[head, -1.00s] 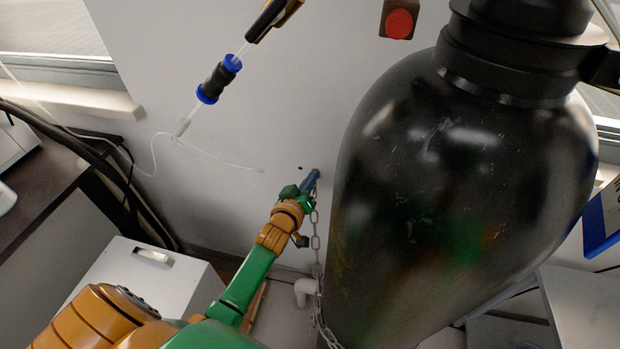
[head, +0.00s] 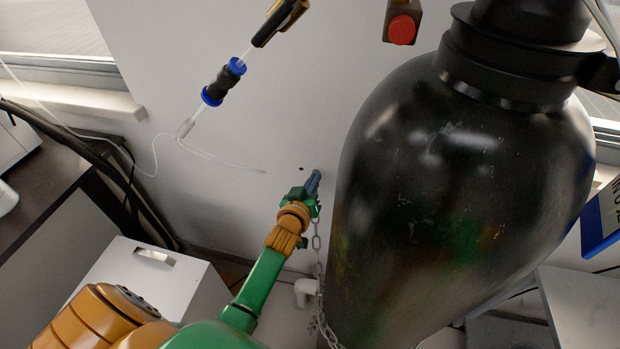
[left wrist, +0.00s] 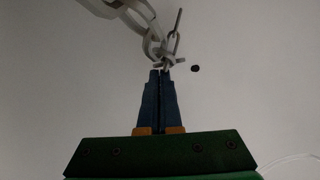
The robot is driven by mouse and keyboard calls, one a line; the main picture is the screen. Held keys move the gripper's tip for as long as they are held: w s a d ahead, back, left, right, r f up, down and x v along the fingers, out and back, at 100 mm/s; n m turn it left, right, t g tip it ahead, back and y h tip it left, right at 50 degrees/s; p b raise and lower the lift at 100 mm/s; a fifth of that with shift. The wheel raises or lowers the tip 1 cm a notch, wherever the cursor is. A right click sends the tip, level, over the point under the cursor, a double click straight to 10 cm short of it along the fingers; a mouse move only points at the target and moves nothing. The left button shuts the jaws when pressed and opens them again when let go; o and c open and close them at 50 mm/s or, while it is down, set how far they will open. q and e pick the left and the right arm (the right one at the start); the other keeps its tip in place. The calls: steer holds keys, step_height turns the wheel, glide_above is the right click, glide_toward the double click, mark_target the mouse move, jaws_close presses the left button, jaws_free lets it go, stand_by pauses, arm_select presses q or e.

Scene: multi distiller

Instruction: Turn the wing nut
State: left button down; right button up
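My left gripper (head: 315,175) reaches the white wall beside the black gas cylinder (head: 460,180). In the left wrist view its two blue fingers (left wrist: 160,75) lie nearly together, with only a thin dark line between them. A small pale metal piece with a rod, apparently the wing nut (left wrist: 172,61), shows right at the fingertips. I cannot tell whether the tips pinch it or only touch it. A chain (left wrist: 135,14) hangs from that point. In the head view the fingers hide the nut, and the chain (head: 317,240) runs down below them. My right gripper is not in view.
The large cylinder stands close to the right of my left gripper. A dark hole (left wrist: 195,68) is in the wall beside the nut. A white box (head: 125,285) stands at lower left. A tube with a blue-black connector (head: 222,82) hangs before the wall.

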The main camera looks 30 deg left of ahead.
arm_select(q)
steer(key=shift+s+d+f+m, duration=0.1)
steer(key=shift+d+f+m, duration=0.25)
steer(key=shift+f+m, duration=0.15)
steer(key=shift+r, duration=0.1)
stand_by(0.5)
